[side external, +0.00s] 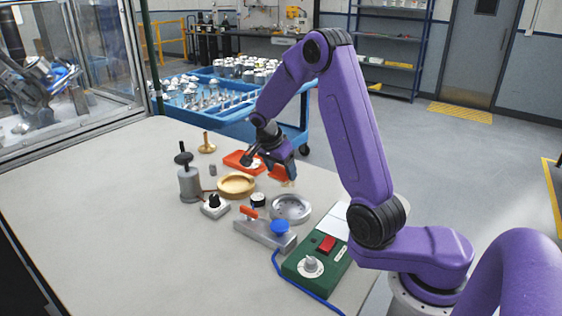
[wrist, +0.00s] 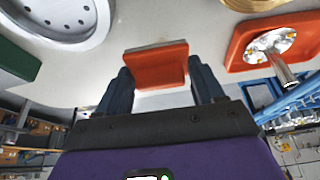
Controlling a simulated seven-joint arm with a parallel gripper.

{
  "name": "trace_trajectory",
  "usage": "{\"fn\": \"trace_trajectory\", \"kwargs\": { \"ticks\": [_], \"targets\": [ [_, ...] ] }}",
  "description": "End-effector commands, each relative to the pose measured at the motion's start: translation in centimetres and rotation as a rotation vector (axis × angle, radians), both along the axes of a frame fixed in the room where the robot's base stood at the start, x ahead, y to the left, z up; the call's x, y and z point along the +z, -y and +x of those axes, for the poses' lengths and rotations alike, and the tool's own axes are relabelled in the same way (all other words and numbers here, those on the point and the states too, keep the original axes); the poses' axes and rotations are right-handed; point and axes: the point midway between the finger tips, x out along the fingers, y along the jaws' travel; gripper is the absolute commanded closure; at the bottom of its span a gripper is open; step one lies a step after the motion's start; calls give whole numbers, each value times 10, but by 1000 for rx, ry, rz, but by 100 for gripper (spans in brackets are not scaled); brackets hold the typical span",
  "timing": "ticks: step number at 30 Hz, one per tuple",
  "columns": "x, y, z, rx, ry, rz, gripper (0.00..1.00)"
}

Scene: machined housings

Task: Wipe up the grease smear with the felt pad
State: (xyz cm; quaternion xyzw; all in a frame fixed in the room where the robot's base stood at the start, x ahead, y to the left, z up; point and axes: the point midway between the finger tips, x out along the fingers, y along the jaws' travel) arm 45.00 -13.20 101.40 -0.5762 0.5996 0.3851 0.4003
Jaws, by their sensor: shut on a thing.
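My gripper (side external: 283,162) is shut on an orange-red block, which I take to be the felt pad (side external: 279,173). A pale layer shows along its lower edge in the side view. In the wrist view, the pad (wrist: 156,65) sits between the two dark fingertips of my gripper (wrist: 158,80), with a grey strip along its far edge. The pad appears to be held above the pale table; I cannot tell whether it touches anything. I cannot make out the grease smear in either view.
A round metal housing (side external: 291,208) stands close by in front. An orange tray (side external: 241,159) with a metal part lies behind left, and a tan ring (side external: 236,184) left. A lever tool (side external: 262,234) and green switch box (side external: 314,266) stand nearer. The table's left front is clear.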

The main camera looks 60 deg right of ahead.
Motion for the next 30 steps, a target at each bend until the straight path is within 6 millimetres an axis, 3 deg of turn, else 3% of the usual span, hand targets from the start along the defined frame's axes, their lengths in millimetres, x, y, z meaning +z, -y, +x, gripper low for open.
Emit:
{"fn": "trace_trajectory", "kwargs": {
  "ticks": [12, 30],
  "targets": [
    [-42, 2, 0, -1, -1, 0, 61],
    [-40, 59, -1, -4, -1, 0, 61]
  ]
}}
